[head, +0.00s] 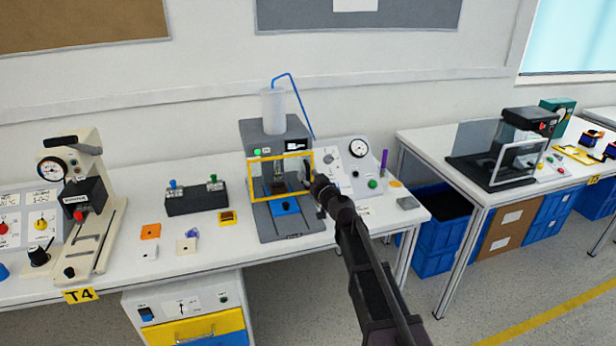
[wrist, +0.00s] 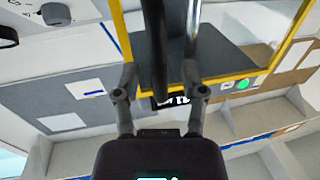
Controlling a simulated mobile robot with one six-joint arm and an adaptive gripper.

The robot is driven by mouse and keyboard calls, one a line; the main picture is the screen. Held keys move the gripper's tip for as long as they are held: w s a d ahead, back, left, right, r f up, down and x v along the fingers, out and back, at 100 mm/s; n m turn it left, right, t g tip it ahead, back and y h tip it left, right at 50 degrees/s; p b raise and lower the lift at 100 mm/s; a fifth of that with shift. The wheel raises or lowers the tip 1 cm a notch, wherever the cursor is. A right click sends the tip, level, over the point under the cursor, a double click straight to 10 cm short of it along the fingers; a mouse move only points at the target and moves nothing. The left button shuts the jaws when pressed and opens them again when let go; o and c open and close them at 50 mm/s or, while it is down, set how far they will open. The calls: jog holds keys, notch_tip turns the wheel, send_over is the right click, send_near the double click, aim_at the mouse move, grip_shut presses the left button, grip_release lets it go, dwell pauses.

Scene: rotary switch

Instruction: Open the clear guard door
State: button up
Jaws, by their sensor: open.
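The clear guard door (head: 280,157) has a yellow frame and stands on the front of a grey machine (head: 247,135) at the middle of the table. It looks closed. My gripper (head: 318,183) is at the door's right edge and hides part of it. I cannot tell whether either finger touches the bar.
A gauge panel (head: 345,165) stands close to the right of the machine. A black box with small levers (head: 196,198) and a press (head: 90,220) stand to the left. A second table (head: 430,145) with another machine is at the right.

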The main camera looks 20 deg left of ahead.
jog(key=shift+w+a, duration=0.15)
jog(key=shift+c, duration=0.2)
grip_shut()
jog(key=shift+d, duration=0.2)
